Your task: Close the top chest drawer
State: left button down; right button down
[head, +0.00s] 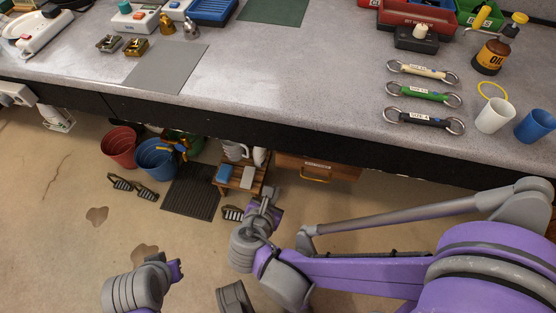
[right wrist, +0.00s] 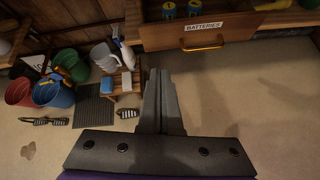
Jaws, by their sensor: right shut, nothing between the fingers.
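The chest drawer (head: 295,165) shows under the bench in the head view, with a wooden front and a brass handle (head: 316,178). In the right wrist view the drawer (right wrist: 265,30) stands open, its front labelled "BATTERIES", with blue and yellow batteries (right wrist: 168,10) inside. Its handle (right wrist: 203,45) is at the lower edge of the label. My right gripper (head: 268,192) is shut and empty, left of the drawer front and apart from it; its fingers (right wrist: 156,72) also show in the wrist view. My left gripper (head: 175,270) is low in the head view, its fingers unclear.
The grey workbench (head: 270,70) overhangs the drawer and carries spanners, cups and tools. A small wooden stool (head: 240,180) with blue and grey blocks stands left of the drawer. A black mat (head: 190,195), a red bucket (head: 120,145) and a blue bucket (head: 155,158) are farther left.

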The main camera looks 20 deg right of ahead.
jog(key=a+n+t, duration=0.1)
jog(key=a+n, duration=0.1)
jog(key=n, duration=0.1)
jog(key=b, duration=0.3)
send_near(280, 155)
jog(key=x, duration=0.3)
jog(key=f+x, duration=0.1)
jog(key=x, duration=0.1)
jog(key=shift+s+f, duration=0.15)
jog(key=shift+w+d, duration=0.25)
jog(key=shift+w, duration=0.35)
jog(key=shift+w, duration=0.1)
jog(key=w+d, duration=0.2)
jog(key=w, duration=0.1)
jog(key=w+d, duration=0.2)
jog(key=w, duration=0.2)
jog(key=w+d, duration=0.3)
jog(key=w, duration=0.1)
jog(key=shift+b, duration=0.4)
